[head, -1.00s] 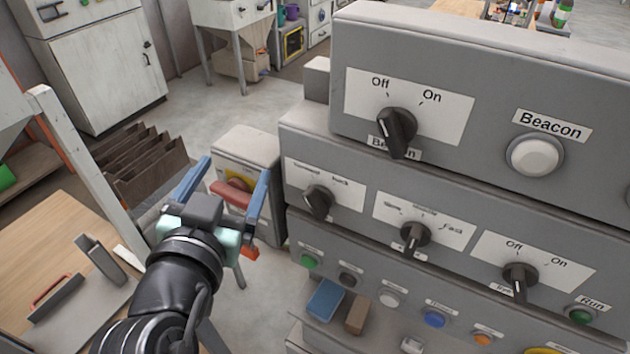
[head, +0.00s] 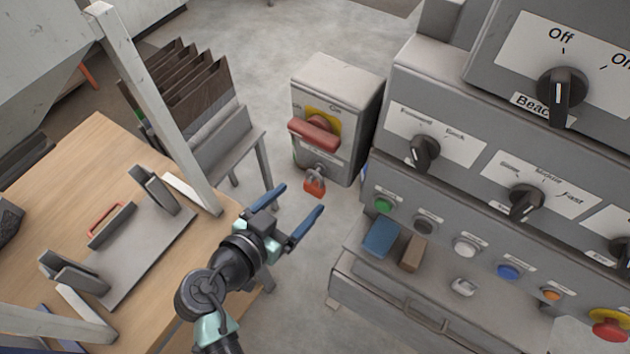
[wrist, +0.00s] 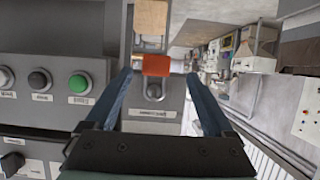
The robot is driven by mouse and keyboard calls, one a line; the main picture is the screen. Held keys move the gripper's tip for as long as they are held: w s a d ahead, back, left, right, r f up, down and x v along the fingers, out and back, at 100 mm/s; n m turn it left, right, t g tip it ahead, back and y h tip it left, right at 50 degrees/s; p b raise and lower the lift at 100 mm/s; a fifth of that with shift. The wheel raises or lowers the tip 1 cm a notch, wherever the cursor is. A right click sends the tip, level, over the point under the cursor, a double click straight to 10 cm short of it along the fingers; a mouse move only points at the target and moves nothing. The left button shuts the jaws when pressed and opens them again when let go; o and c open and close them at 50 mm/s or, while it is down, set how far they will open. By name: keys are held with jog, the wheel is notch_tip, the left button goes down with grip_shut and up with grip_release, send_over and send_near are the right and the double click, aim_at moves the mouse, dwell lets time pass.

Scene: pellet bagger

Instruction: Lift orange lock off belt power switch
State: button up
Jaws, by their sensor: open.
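The orange lock (head: 314,187) hangs by its grey shackle below the red handle of the belt power switch (head: 338,82), a grey box with a yellow plate. My gripper (head: 303,197) is open and empty, in front of and below the switch in the head view, with its blue fingers pointing up and right. In the wrist view an orange-red block (wrist: 156,65), which looks like the lock, shows between the open fingers (wrist: 158,80), beyond their tips. I see no contact with it.
The grey control panel (head: 440,180) with knobs and buttons stands close on the right. A blue block (head: 381,238) and a brown block (head: 412,252) lie on its ledge. A wooden table (head: 80,190) with a grey fixture is at left. Open floor lies between.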

aim_at(312, 189)
jog(key=x, duration=0.1)
jog(key=p+x, duration=0.1)
jog(key=x, duration=0.2)
jog(key=shift+w+d+r+p, duration=0.15)
jog(key=shift+d+r+p, duration=0.2)
jog(key=shift+d, duration=0.15)
jog(key=shift+w+d+f, duration=0.1)
jog(key=shift+w+f, duration=0.05)
jog(key=shift+w, duration=0.1)
grip_shut()
